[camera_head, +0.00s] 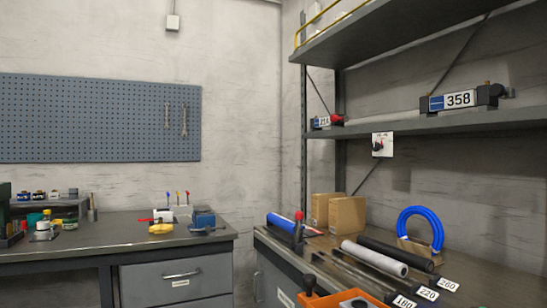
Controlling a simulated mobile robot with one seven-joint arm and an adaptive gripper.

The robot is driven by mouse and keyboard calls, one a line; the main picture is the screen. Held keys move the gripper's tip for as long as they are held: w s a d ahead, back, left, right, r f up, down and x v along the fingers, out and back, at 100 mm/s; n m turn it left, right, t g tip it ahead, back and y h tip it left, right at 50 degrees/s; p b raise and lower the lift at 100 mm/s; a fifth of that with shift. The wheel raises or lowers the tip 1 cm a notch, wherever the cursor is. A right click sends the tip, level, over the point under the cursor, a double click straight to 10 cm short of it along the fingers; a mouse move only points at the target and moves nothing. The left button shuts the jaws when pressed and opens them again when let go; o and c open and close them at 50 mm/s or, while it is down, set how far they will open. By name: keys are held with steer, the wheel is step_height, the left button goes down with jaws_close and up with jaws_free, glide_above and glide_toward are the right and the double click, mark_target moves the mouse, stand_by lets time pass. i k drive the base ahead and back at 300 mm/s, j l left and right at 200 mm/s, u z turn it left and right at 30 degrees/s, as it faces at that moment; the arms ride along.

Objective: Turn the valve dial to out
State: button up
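A small white plate with a dark round knob (382,145) is on the right side, just below the middle shelf; it looks like a dial, but its markings are too small to read. A dark device labelled 358 (460,99) sits on that shelf and has a round knob at its right end. A smaller device labelled 314 (324,122), with a red part at its right, sits at the shelf's left end. I cannot tell for certain which of these is the valve dial. My gripper is not in view.
A right-hand bench holds a blue hose coil (421,227), rolls (375,258), cardboard boxes (347,216) and an orange bin (335,299). The left bench (110,243) carries small tools and a blue vise-like block (203,219). A blue pegboard (95,118) hangs behind it.

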mark_target(376, 146)
steer(key=i+l, duration=0.15)
steer(key=i, duration=0.35)
steer(key=i+l, duration=0.1)
steer(key=i, duration=0.45)
